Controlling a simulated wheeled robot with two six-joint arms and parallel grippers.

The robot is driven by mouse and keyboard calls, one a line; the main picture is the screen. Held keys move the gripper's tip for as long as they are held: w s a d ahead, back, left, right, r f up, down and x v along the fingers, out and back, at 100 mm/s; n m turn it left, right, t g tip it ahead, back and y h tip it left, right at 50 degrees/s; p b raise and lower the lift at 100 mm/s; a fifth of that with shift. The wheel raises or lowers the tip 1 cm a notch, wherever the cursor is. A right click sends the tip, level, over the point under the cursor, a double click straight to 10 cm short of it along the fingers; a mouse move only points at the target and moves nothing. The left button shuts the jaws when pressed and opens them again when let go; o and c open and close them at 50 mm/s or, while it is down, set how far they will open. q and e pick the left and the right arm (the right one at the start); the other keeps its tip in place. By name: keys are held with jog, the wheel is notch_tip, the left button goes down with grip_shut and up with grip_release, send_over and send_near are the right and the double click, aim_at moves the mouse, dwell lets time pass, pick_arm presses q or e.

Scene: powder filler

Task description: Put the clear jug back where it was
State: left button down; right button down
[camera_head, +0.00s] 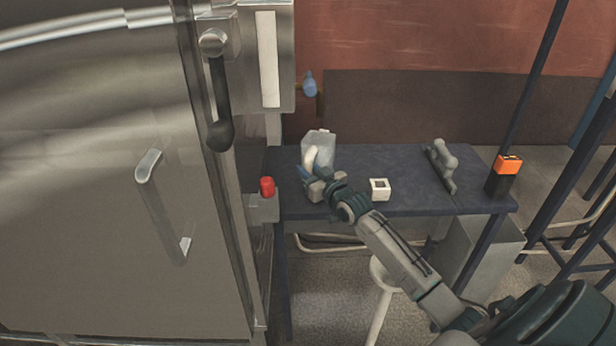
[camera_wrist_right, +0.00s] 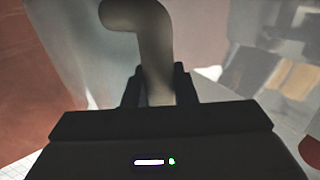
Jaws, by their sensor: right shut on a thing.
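The clear jug (camera_head: 322,146) is at the left end of the dark bench (camera_head: 400,160), close to the steel machine. My right gripper (camera_head: 313,177) reaches over the bench and is shut on the jug's handle. In the right wrist view the pale handle (camera_wrist_right: 155,60) stands between the fingers (camera_wrist_right: 160,88), with the jug's see-through wall (camera_wrist_right: 100,65) behind it. I cannot tell whether the jug's base touches the bench top. My left gripper is not in view.
A small white square item (camera_head: 380,195), a grey handled tool (camera_head: 442,165) and an orange-and-black device (camera_head: 507,172) are on the bench to the right. The steel machine (camera_head: 110,200) fills the left, with a red knob (camera_head: 267,187). The bench middle behind the white item is clear.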

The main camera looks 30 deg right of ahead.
notch_tip(320, 180, down, 2)
jog(key=shift+f, duration=0.1)
jog(key=shift+f+b, duration=0.1)
jog(key=shift+b, duration=0.25)
jog(key=c, duration=1.2)
grip_release()
